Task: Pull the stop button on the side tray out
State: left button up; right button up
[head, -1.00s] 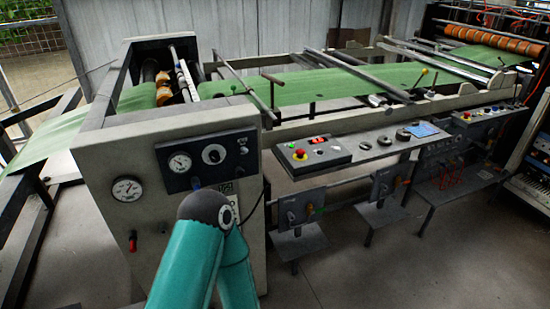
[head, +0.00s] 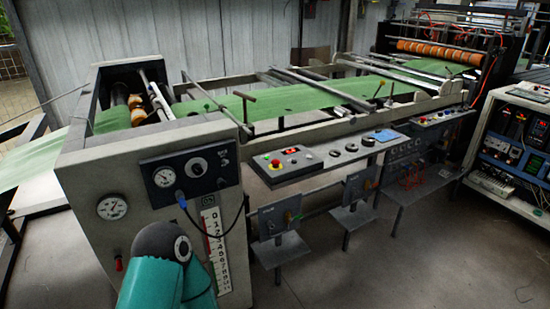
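A red stop button (head: 276,163) sits on a control box at the left end of the grey side tray (head: 320,167), which runs along the front of the machine. A red lit display (head: 289,151) is beside the button. Whether the button is pushed in or out is too small to tell. A teal link of my arm with a dark joint cap rises at the lower left, in front of the machine's end cabinet. Neither of my grippers shows, and nothing of mine touches the button.
The end cabinet (head: 140,226) with gauges stands at the left. Small switch boxes (head: 280,216) on low stands are below the side tray. A second panel (head: 435,118) is farther right, and an electronics rack (head: 515,140) stands at the right. The floor (head: 390,265) in front is clear.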

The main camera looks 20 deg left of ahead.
aim_at(276, 163)
jog(key=z, duration=0.05)
jog(key=i, duration=0.9)
jog(key=u, duration=0.05)
